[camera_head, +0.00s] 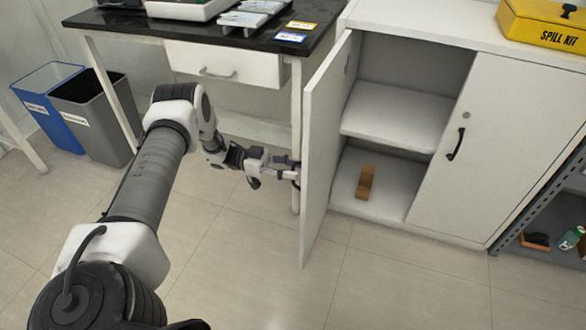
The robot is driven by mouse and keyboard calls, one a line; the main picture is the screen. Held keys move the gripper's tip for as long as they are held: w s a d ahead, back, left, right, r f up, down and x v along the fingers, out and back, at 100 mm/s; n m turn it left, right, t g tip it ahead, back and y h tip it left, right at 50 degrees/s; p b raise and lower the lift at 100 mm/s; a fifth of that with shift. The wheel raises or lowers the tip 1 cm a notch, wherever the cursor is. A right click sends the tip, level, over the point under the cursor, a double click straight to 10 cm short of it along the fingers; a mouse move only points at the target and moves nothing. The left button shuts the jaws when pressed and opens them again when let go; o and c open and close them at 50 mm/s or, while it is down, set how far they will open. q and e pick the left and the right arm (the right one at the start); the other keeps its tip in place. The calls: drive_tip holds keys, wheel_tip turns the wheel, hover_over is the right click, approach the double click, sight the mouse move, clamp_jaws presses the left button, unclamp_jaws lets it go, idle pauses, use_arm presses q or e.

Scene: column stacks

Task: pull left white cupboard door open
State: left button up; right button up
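The left white cupboard door (324,140) stands swung wide open, roughly at a right angle to the cupboard front. Its outer face is turned away to the left, so its handle (297,174) shows only as a dark sliver at that face. My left gripper (287,168) is at this handle, its fingers seemingly closed around it; the fingertips are partly lost against the dark handle. The white cupboard (412,20) shows two shelf levels in its open left half. My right gripper is not in view.
A brown block (365,182) lies on the cupboard floor. The right door (495,150) is shut. A black-topped table (170,25) with a drawer stands close left of the open door. Blue (50,75) and grey (98,140) bins stand left. Floor in front is clear.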

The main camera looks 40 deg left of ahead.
use_arm(q)
drive_tip(key=v, duration=1.1)
drive_tip(key=shift+a, duration=0.2)
drive_tip(key=shift+s, duration=0.15)
